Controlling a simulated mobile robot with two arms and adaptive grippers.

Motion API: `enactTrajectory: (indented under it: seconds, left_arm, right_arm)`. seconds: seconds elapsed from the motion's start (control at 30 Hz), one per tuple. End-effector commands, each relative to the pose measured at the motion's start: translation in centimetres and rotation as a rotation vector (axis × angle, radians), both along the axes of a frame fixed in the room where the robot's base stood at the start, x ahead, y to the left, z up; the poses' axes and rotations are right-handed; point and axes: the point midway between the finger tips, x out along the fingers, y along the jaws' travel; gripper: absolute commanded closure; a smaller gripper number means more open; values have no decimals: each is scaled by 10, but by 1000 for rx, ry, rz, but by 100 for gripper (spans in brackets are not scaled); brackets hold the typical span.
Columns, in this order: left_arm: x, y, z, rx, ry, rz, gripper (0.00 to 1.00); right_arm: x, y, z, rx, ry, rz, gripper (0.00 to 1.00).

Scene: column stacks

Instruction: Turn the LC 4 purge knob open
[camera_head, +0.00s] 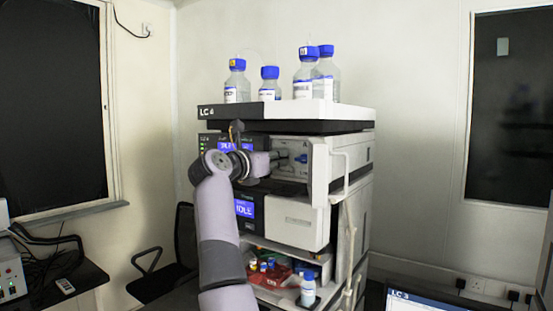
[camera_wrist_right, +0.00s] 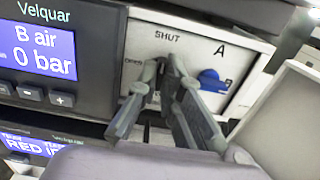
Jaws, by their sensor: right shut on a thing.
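The LC 4 stack (camera_head: 318,112) stands in the middle of the head view, its LC 4 label on the top tray's front edge. My right gripper (camera_head: 277,159) reaches into the open bay of its upper module. In the right wrist view, the gripper (camera_wrist_right: 166,70) has its fingertips close together just below the SHUT label on the white panel (camera_wrist_right: 200,50). An OPEN label, partly covered, lies left of the fingertips. My left gripper is not in view.
A blue knob (camera_wrist_right: 212,82) between A and B marks sits just right of the fingers. A display (camera_wrist_right: 36,50) reads B air, 0 bar. An opened white door (camera_head: 321,172) stands right of the bay. Bottles (camera_head: 306,84) with blue caps stand on top.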

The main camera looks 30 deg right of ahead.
Motion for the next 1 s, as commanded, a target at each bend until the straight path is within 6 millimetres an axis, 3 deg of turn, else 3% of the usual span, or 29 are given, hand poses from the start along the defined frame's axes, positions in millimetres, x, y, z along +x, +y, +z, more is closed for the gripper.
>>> enactTrajectory:
  seconds: [0.37,1.0]
  left_arm:
    - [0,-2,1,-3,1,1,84]
    - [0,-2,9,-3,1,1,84]
  right_arm:
    - [1,1,1,-39,91,1,100]
    - [3,2,1,-258,616,3,100]
